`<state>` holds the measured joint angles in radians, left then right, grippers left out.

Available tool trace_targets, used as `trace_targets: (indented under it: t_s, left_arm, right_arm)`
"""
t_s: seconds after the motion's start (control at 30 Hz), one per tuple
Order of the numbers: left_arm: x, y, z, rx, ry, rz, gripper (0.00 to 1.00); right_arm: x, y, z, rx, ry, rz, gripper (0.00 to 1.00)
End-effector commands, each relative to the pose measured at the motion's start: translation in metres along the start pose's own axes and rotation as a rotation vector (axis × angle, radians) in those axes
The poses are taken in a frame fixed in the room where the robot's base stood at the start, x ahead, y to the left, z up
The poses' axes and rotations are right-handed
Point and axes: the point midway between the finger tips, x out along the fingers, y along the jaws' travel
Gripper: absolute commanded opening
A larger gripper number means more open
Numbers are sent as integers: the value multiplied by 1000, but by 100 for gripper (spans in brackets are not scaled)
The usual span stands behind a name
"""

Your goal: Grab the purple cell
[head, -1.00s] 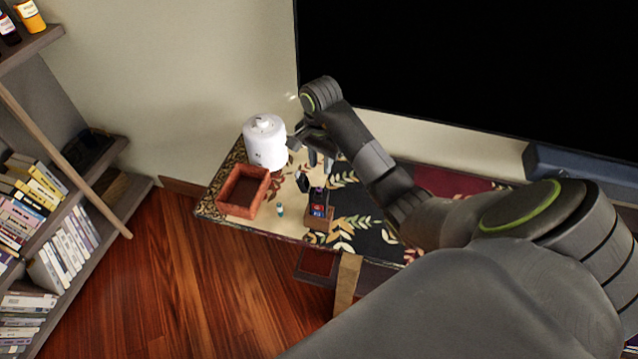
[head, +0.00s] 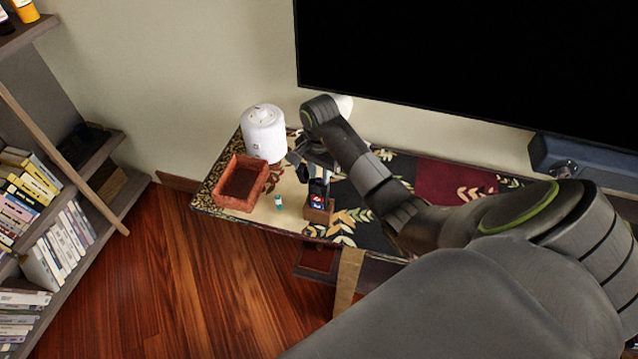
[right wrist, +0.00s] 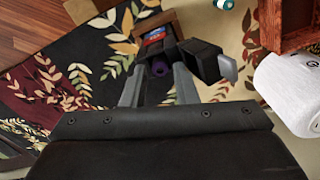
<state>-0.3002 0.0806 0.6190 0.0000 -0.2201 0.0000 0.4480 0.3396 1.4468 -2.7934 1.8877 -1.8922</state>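The purple cell (right wrist: 160,68) shows its dark purple end in the right wrist view, by a small brown holder (head: 319,213) on the patterned cloth. In the head view my gripper largely hides the cell. My right gripper (right wrist: 158,88) is open, with one finger on each side of the purple cell. I cannot tell whether the fingers touch it. In the head view my right gripper (head: 315,171) is above the holder, pointing down. A red and blue block (head: 317,200) sits in the holder. My left gripper is not in view.
A black object with a grey end (right wrist: 207,60) is close beside the right finger. A teal bottle-like item (head: 279,202), a reddish open box (head: 228,203) and a white canister (head: 264,135) stand to the left. A large dark screen (head: 470,70) is behind.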

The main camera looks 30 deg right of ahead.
Motion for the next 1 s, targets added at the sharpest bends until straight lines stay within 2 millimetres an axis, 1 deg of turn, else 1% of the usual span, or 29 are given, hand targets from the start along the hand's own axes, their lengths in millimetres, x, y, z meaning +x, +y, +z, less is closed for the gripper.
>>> trace_targets:
  t_s: [0.13,0.3,0.33,0.67,0.77,0.87,0.93,1.0]
  left_arm:
    - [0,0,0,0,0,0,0]
    - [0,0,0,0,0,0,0]
    - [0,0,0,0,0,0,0]
    - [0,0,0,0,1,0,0]
    - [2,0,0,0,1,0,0]
    - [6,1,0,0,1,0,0]
    - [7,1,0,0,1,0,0]
    - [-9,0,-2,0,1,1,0]
  right_arm:
    - [0,0,0,0,0,0,25]
    - [0,0,0,0,0,0,3]
    - [0,0,0,0,0,0,0]
    - [0,0,0,0,0,-1,0]
    - [-4,0,0,0,1,-2,0]
    - [-15,-1,-1,0,2,-4,0]
    - [-30,-1,-1,-2,4,-6,0]
    - [-55,-1,-1,0,3,-4,0]
